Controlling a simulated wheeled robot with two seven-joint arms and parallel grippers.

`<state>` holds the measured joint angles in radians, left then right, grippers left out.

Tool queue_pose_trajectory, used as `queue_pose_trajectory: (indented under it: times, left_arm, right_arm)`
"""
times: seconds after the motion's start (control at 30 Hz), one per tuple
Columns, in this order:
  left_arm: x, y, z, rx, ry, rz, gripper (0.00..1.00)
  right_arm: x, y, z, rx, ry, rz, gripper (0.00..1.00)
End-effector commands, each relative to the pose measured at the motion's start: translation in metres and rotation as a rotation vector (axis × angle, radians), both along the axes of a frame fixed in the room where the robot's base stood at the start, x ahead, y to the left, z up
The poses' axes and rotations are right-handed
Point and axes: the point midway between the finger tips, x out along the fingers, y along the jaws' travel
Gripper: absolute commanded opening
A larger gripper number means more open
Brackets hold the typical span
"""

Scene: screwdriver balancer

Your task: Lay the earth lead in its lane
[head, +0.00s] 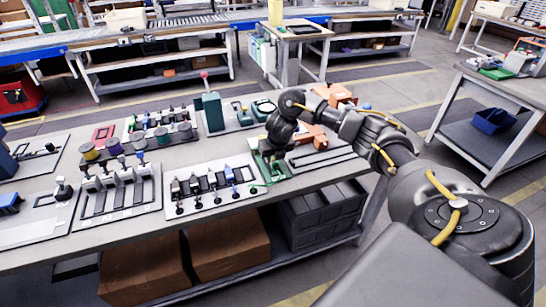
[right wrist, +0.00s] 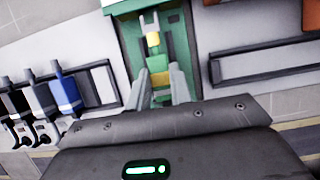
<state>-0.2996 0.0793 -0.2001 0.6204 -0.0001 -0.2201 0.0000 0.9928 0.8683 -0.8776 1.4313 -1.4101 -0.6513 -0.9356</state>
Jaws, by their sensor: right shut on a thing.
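The earth lead (right wrist: 158,78), yellow and green, shows in the right wrist view. My right gripper (right wrist: 162,92) is shut on it, with one finger on each side of its yellow part. The lead is over a green frame (right wrist: 188,38) with a pale upper edge, in line with its length. I cannot tell whether the lead touches the bottom of the frame. In the head view the green frame (head: 283,171) shows below my right gripper (head: 268,158), and the lead is mostly hidden there. My left gripper is not in view.
Left of the frame, a white panel (head: 254,200) holds several leads with black and blue heads. Another slotted panel (head: 118,212) lies farther left. Right of the frame lies a panel with a long dark-rimmed slot (right wrist: 262,63). Behind stands a green post (head: 212,113).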

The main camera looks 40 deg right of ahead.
Motion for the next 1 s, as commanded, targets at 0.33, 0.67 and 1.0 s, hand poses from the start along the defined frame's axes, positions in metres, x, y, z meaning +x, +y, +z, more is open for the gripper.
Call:
queue_pose_trajectory:
  times: [0.33,0.67,1.0]
  left_arm:
    - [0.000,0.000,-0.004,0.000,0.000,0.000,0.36]
    - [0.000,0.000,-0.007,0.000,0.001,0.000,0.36]
    - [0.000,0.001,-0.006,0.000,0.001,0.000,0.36]
  right_arm:
    - [0.000,0.000,-0.006,0.000,0.000,-0.001,0.01]
    - [0.000,0.000,-0.010,0.000,0.000,0.000,0.01]
    - [0.000,0.000,-0.010,0.000,0.000,0.000,0.24]
